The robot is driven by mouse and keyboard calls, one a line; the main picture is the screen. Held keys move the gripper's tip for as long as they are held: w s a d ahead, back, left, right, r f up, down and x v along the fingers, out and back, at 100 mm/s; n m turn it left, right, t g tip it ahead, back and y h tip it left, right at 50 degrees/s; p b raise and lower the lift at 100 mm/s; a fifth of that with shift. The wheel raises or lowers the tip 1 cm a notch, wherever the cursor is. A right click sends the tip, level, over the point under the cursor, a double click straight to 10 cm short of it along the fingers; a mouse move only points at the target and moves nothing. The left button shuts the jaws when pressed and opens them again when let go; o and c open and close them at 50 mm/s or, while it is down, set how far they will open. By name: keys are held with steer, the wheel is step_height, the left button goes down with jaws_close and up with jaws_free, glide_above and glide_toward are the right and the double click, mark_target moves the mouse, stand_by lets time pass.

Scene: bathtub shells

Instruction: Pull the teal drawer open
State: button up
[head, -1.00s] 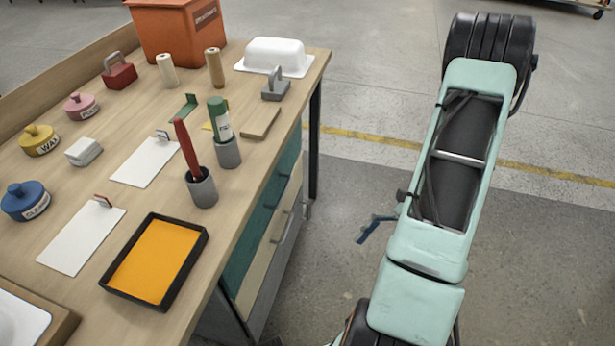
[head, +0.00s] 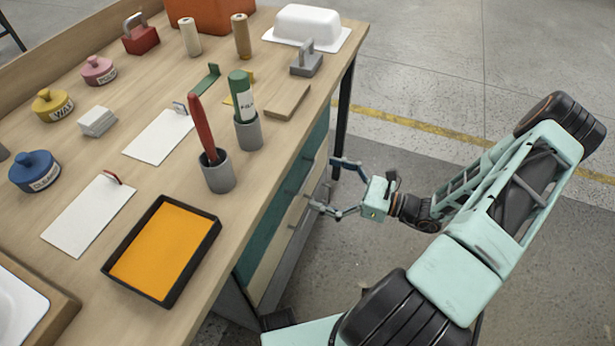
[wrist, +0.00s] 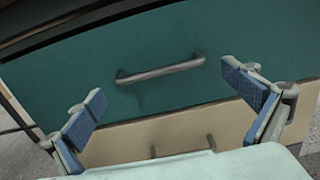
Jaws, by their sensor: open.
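The teal drawer (wrist: 75,70) fills much of the wrist view, with a grey bar handle (wrist: 160,72) across its front. In the head view the teal drawer front (head: 262,240) shows on the side of the workbench, seen at a steep angle. It looks shut. My gripper (head: 330,186) is open beside the drawer fronts. In the wrist view its two blue-padded fingers (wrist: 162,104) are spread wide to the left and right, below the handle in the picture. The handle lies ahead of them, between their lines, and nothing is between the pads.
Below the teal drawer is a cream drawer (wrist: 130,140) with its own handle, partly hidden by my gripper. The bench top (head: 140,185) holds an orange tray (head: 160,255), cups, tins and a white dish (head: 305,25). Open floor (head: 440,105) lies to the right.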

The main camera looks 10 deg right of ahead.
mark_target(309, 175)
steer(key=shift+x, duration=2.15)
steer(key=shift+c, duration=0.4)
steer(key=c, duration=1.3)
steer(key=shift+d, duration=0.2)
